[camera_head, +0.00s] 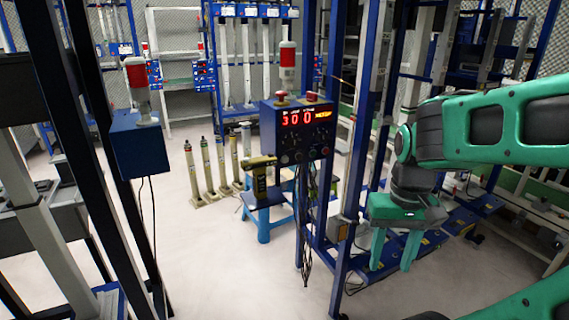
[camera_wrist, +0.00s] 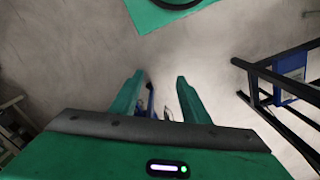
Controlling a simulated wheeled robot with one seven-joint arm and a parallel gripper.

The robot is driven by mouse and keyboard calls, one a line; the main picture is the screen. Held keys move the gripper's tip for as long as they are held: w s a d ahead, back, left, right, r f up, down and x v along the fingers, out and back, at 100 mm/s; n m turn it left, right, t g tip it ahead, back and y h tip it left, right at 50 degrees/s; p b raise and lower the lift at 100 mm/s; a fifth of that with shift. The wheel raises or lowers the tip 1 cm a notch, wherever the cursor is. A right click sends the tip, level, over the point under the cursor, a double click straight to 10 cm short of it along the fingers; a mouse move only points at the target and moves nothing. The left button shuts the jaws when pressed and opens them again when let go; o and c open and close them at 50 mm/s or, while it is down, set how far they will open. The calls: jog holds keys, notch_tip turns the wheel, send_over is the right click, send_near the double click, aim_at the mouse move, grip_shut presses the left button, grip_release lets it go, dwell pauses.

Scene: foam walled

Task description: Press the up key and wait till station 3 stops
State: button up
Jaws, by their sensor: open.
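A blue control box (camera_head: 297,132) hangs on a blue post in the middle of the head view. Its red display reads about 300, and red buttons (camera_head: 281,97) sit on its top edge. Dark knobs or keys (camera_head: 292,156) are on its front, too small to tell which is the up key. My gripper (camera_head: 392,264) is right of the box and lower, pointing down, apart from it, open and empty. In the wrist view its two green fingers (camera_wrist: 157,95) stand apart over the floor. No label for station 3 is readable.
A blue stool (camera_head: 264,222) with a yellow-black tool (camera_head: 259,177) stands behind the box. Several upright cylinders (camera_head: 207,170) stand on the floor. Dark frame posts (camera_head: 95,130) are at left, blue rack posts (camera_head: 357,120) near my arm. The front floor (camera_head: 225,275) is clear.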

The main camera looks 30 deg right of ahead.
jog(key=shift+c, duration=0.7)
grip_shut()
dwell(0.9)
